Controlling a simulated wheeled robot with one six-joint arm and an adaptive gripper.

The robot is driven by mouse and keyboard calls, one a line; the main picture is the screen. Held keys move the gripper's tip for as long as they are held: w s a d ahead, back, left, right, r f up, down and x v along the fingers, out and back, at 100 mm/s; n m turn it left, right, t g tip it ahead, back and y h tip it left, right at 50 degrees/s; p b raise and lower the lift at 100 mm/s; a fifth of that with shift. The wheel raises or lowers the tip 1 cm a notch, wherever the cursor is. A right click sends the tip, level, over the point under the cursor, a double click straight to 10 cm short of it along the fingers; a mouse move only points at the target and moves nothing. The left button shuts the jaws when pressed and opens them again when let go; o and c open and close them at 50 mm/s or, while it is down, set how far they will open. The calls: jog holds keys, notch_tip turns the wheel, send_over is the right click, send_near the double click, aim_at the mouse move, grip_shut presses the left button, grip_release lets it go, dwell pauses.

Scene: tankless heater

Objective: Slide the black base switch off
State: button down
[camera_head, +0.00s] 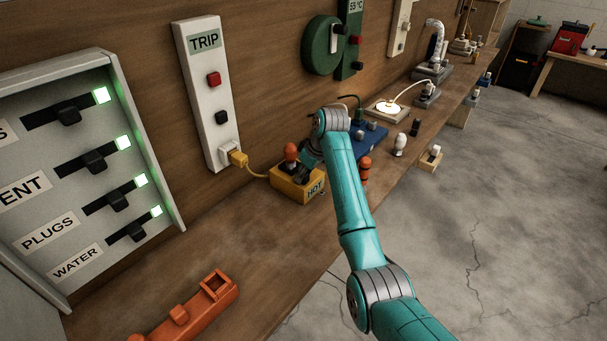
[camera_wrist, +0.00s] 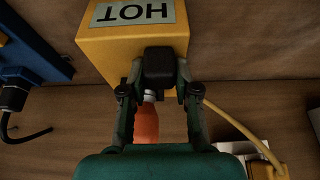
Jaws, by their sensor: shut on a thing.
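The yellow base (camera_head: 289,188) labelled HOT stands on the wooden bench, with an orange bulb (camera_head: 290,152) upright on it. In the wrist view the base (camera_wrist: 100,45) is at the top and the label reads upside down. A black block-shaped switch (camera_wrist: 159,62) sits at the base, between my fingertips. My gripper (camera_wrist: 159,80) is shut on this black switch, one finger on each side. The orange bulb (camera_wrist: 146,123) shows between the fingers. In the head view my gripper (camera_head: 308,160) is over the base and hides the switch.
A yellow cord runs from the base to a plug (camera_head: 238,158) under the TRIP panel (camera_head: 203,95). A blue base (camera_head: 368,138) stands just beyond, and an orange bulb (camera_head: 365,170) stands nearby. An orange tool (camera_head: 190,312) lies on the nearer bench. The bench between is clear.

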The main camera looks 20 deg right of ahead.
jog(key=shift+s+a+f, duration=0.1)
jog(key=shift+a, duration=0.05)
jog(key=c, duration=0.8)
grip_release()
jog(key=shift+a, duration=0.1)
jog(key=shift+c, duration=0.2)
jog(key=shift+s+d+r, duration=0.15)
jog(key=shift+d+r, duration=0.05)
jog(key=shift+r, duration=0.45)
jog(key=v, duration=1)
jog(key=shift+r, duration=0.35)
jog(key=shift+s+d, duration=0.1)
jog(key=shift+s, duration=0.05)
